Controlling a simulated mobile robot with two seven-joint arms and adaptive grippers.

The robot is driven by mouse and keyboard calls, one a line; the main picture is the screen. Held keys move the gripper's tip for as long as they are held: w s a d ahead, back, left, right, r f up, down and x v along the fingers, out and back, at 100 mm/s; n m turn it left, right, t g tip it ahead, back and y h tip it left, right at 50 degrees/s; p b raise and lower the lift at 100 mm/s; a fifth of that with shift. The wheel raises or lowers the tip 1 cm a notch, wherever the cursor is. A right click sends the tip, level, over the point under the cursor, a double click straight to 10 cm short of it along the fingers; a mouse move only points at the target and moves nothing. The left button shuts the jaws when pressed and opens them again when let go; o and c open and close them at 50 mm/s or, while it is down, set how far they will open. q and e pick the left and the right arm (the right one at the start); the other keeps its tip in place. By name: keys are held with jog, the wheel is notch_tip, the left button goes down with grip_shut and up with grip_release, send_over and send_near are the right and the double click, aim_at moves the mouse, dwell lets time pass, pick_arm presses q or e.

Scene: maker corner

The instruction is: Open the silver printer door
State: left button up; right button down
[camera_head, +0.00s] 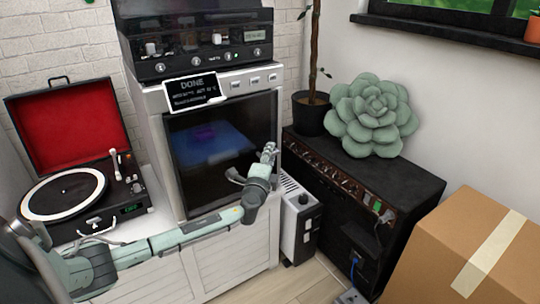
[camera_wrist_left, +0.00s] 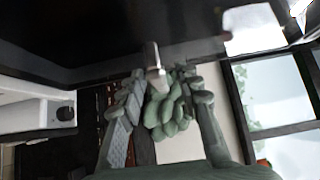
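The silver printer (camera_head: 154,100) stands in the middle of the head view. Its dark glass door (camera_head: 222,140) looks shut, and a blue bed with a small purple shape shows dimly through it. My left arm reaches across from the left, low in front of the printer. My left gripper (camera_head: 257,170) is at the door's right edge. In the left wrist view my gripper (camera_wrist_left: 163,73) has its two fingers spread apart. A short silver bar, seemingly the door handle (camera_wrist_left: 153,58), sticks down near the gap between the fingertips; contact cannot be told. My right gripper is out of view.
A record player (camera_head: 75,190) with a red-lined lid stands at left. A black amplifier (camera_head: 360,190) bearing a green succulent cushion (camera_head: 372,115) and a plant pot (camera_head: 311,113) stands at right. A white heater-like box (camera_head: 297,220) is beside the printer. A cardboard box (camera_head: 450,245) is at lower right.

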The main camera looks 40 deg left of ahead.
pick_arm(q)
jog(key=shift+w, duration=0.15)
jog(key=shift+c, duration=0.4)
grip_shut()
jog(key=shift+f, duration=0.1)
